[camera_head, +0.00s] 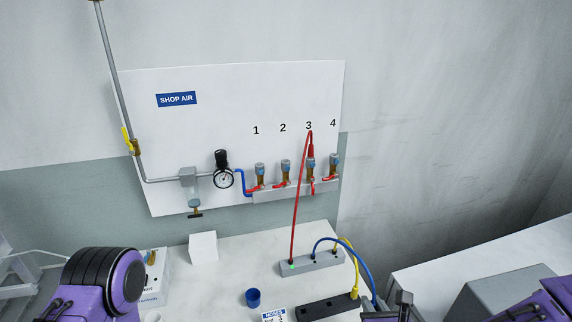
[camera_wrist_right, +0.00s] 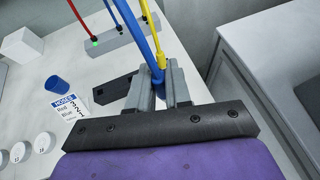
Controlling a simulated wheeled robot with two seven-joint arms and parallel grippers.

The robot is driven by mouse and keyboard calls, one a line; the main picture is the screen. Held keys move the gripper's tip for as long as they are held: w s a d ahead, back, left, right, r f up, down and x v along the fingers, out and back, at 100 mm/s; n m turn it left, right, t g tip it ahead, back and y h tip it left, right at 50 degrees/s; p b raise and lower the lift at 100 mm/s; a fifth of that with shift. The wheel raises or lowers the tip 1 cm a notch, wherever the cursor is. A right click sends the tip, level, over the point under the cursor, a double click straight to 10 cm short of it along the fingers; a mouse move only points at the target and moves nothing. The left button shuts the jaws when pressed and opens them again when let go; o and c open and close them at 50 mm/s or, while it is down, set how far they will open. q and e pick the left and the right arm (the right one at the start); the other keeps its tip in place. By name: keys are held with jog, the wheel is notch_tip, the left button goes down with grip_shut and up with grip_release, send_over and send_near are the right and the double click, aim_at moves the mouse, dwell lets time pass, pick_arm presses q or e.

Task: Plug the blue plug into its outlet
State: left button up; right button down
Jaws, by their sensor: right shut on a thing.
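My right gripper (camera_wrist_right: 158,80) is shut on the blue plug (camera_wrist_right: 158,84), whose blue hose rises from between the two grey fingers. In the head view the right gripper (camera_head: 386,313) is at the bottom edge, right of the black holder (camera_head: 328,306), with the plug mostly hidden. The blue hose (camera_head: 352,252) arches from the grey block (camera_head: 312,264) to the gripper. Outlets 1 (camera_head: 260,172), 2 (camera_head: 286,169) and 4 (camera_head: 334,163) on the wall panel are empty. A red plug (camera_head: 311,152) is in outlet 3. My left gripper is out of view.
A yellow hose (camera_head: 356,268) with its yellow plug hangs close to the blue hose, at the black holder. A hose card (camera_head: 274,315), blue cup (camera_head: 253,298) and white cube (camera_head: 203,247) are on the table. The red hose (camera_head: 300,200) crosses before the panel.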

notch_tip(320, 180, up, 4)
jog(key=shift+r, duration=0.25)
jog(key=shift+s+a+r, duration=0.1)
jog(key=shift+s, duration=0.05)
